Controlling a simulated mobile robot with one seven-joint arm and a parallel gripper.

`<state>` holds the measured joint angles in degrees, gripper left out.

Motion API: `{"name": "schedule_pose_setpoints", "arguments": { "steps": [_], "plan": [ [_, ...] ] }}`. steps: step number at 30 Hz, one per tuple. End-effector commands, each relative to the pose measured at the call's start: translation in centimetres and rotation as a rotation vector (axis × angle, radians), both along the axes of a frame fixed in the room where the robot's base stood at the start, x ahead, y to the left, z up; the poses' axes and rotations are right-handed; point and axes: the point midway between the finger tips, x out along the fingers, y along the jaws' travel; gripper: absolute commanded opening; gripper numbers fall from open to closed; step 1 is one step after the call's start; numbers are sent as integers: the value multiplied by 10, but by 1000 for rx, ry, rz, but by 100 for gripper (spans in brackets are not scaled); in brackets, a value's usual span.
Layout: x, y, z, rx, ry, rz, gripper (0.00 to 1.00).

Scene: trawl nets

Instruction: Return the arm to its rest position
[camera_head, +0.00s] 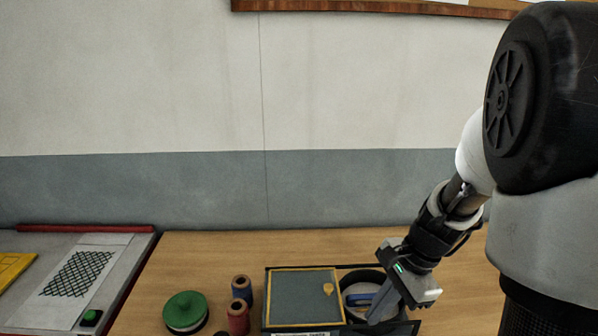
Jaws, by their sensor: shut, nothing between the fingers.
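My gripper (385,305) hangs at the lower right, over the right part of a dark box (267,300) on the wooden table. Its grey fingers point down and look shut, with nothing seen between them. My arm comes in from the right edge and bends down to the gripper. The gripper hides part of the box's right compartment. I cannot tell whether the fingers touch anything in there.
The box has a grey-green lid (300,295) with a yellow edge; a blue-handled item (358,299) lies in its round opening. Left of it stand a red spool (238,318), a blue spool (242,289) and a green-topped container (185,309). A netting-patterned board (77,275) lies far left. A wall stands behind.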

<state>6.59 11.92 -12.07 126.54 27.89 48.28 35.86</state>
Motion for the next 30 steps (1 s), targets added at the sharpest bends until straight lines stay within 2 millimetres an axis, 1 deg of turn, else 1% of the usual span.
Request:
{"name": "schedule_pose_setpoints", "arguments": {
  "steps": [1, 3, 6, 9, 12, 15, 19, 23, 30],
  "plan": [
    [-5, 9, 26, -25, -71, 104, 0],
    [-17, 18, 54, -72, -159, 264, 0],
    [-37, 29, 89, -157, -274, 488, 0],
    [-59, 35, 119, -264, -383, 703, 0],
    [-80, 38, 141, -379, -468, 890, 0],
    [-96, 38, 156, -483, -526, 1036, 0],
    [-109, 36, 167, -578, -565, 1150, 0],
    [-114, 34, 170, -614, -575, 1194, 0],
    [-113, 34, 170, -615, -575, 1195, 0]
  ]
}}
